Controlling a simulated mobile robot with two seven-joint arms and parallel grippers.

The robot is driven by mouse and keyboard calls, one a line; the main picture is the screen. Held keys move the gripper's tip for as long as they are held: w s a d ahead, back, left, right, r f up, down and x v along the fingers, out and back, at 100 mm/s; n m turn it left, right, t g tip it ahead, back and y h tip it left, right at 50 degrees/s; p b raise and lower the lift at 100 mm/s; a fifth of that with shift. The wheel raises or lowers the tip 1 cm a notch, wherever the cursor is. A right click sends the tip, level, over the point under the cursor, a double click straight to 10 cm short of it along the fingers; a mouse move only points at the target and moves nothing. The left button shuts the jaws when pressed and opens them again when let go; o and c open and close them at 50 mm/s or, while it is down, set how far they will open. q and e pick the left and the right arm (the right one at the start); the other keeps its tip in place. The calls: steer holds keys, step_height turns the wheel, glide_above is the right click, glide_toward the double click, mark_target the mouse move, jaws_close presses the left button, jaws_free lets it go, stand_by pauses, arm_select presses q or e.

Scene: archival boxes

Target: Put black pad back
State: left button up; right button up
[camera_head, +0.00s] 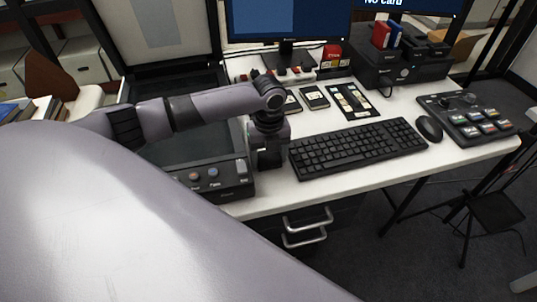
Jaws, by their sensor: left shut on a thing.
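My left gripper (268,158) points down beside the left end of the keyboard, at the right side of the flatbed scanner. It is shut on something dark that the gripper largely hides. I cannot tell for certain that it is the black pad, or whether it touches the desk. A flat black sheet (345,112) with pale film-like pieces lies on the desk behind the keyboard. My right gripper is not in view.
A keyboard (355,147) and mouse (429,128) lie on the white desk. The scanner (210,181) has its lid (160,25) raised. A button panel (470,118) is at the right. Small dark cards (314,97) lie behind the keyboard. Free desk is scarce, mainly along the front edge.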

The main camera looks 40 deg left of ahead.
mark_target(269, 155)
arm_select(q)
steer(key=o, duration=0.7)
steer(key=shift+f, duration=0.1)
step_height(269, 155, up, 12)
steer(key=shift+r+p, duration=0.2)
steer(key=shift+p, duration=0.3)
